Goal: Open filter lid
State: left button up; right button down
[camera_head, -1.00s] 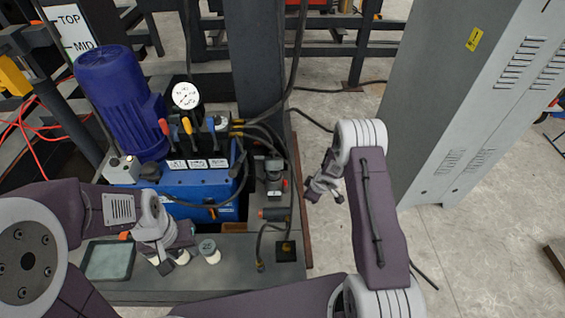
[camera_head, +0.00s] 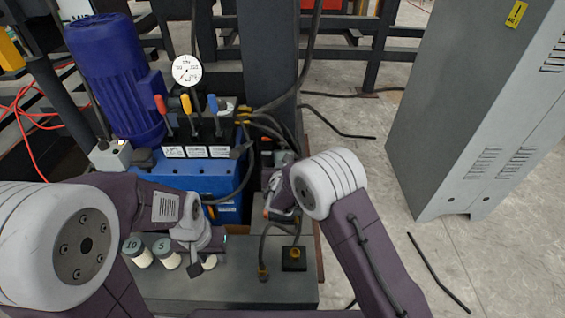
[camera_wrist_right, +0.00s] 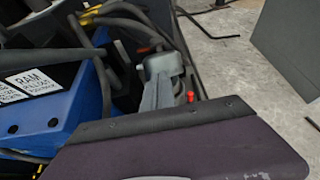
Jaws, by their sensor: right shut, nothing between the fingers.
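A dark filter-like housing (camera_head: 283,159) stands beside the right side of the blue power unit (camera_head: 200,181). My right arm covers most of it, and I cannot make out the lid's edge. My right gripper (camera_head: 275,212) is shut and empty, just in front of the housing; contact cannot be told. In the right wrist view, a grey block (camera_wrist_right: 163,66) shows near a small red part (camera_wrist_right: 190,97), partly behind my purple arm cover. My left gripper (camera_head: 195,268) hangs over the front bench by the white jars, its opening unclear.
White jars marked 10 (camera_head: 138,252) and 5 (camera_head: 166,253) stand on the grey bench (camera_head: 225,290). Black hoses (camera_head: 272,135) run close to the housing. A grey cabinet (camera_head: 470,110) stands at right. Coloured levers and a gauge (camera_head: 187,70) top the unit.

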aim_at(283, 147)
jog(key=b+x, duration=0.2)
jog(key=x, duration=0.4)
jog(key=shift+w+f, duration=0.15)
jog(key=shift+f, duration=0.15)
jog(key=shift+w+f, duration=0.15)
jog(key=shift+w, duration=0.35)
